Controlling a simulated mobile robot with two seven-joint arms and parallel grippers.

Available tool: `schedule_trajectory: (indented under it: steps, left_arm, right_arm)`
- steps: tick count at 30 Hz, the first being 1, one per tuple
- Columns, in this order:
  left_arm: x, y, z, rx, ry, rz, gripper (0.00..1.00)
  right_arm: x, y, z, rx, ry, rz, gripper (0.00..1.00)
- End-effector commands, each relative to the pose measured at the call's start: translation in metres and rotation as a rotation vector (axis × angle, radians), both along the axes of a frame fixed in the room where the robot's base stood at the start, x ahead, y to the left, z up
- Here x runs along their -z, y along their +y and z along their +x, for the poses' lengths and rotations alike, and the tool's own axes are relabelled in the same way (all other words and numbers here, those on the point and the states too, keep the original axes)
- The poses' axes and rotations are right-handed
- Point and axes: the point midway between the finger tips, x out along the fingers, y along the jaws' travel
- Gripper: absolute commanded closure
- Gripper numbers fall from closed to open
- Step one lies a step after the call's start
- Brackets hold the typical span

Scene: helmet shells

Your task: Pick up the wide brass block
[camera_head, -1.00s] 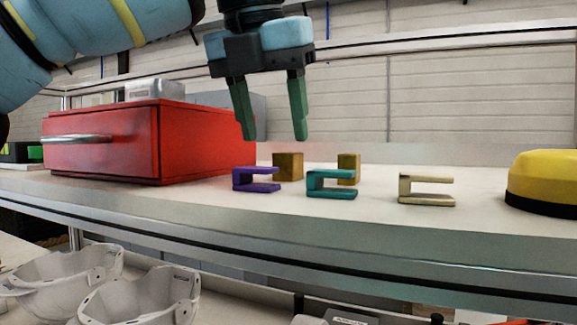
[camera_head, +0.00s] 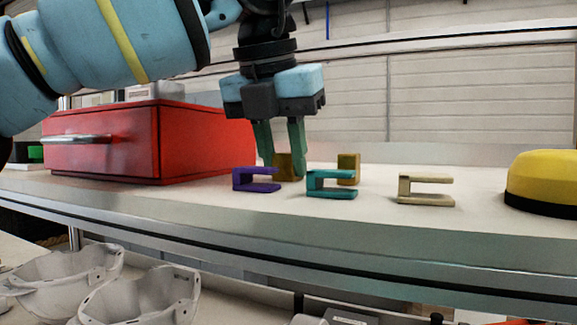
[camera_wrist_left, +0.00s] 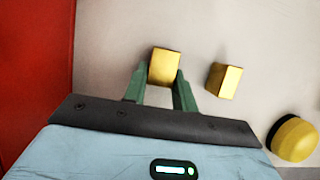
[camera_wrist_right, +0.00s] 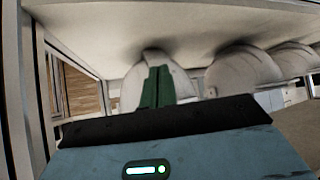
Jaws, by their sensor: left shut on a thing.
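The wide brass block (camera_head: 283,163) stands on the white shelf, partly hidden by my left gripper's fingers. My left gripper (camera_head: 283,172) points down and is shut on this block, one green finger on each side. In the left wrist view the block (camera_wrist_left: 164,66) sits between the two fingertips. A narrower brass block (camera_head: 348,168) stands apart to the right and also shows in the left wrist view (camera_wrist_left: 225,81). My right gripper (camera_wrist_right: 158,72) shows only in its own wrist view, with its green fingers together and nothing seen between them.
Purple (camera_head: 255,180), teal (camera_head: 331,183) and cream (camera_head: 425,191) C-shaped pieces stand in front of the blocks. A red drawer box (camera_head: 105,145) is at left, a yellow dome (camera_head: 545,178) at right. White helmet shells (camera_head: 60,275) lie below the shelf.

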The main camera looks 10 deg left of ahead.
Motion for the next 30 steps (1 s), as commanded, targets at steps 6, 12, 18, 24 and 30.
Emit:
schedule_trajectory:
  steps: [6,12,18,24,30]
  left_arm:
    - [-0.001,0.000,0.000,0.000,-0.001,0.000,1.00]
    - [-0.003,0.000,0.000,0.000,-0.002,0.000,1.00]
    - [-0.014,-0.001,0.000,-0.002,-0.004,-0.002,1.00]
    - [-0.040,-0.001,0.000,-0.001,-0.004,-0.002,1.00]
    - [-0.067,-0.001,0.000,-0.001,-0.005,0.000,1.00]
  right_arm:
    - [0.000,0.000,0.000,0.000,0.000,0.000,1.00]
    - [0.000,0.000,0.000,0.000,0.000,0.000,1.00]
    - [0.001,0.000,-0.001,0.000,0.003,-0.001,1.00]
    - [0.002,0.000,-0.001,0.000,0.005,-0.001,1.00]
    - [0.001,0.000,-0.001,0.000,0.003,-0.001,1.00]
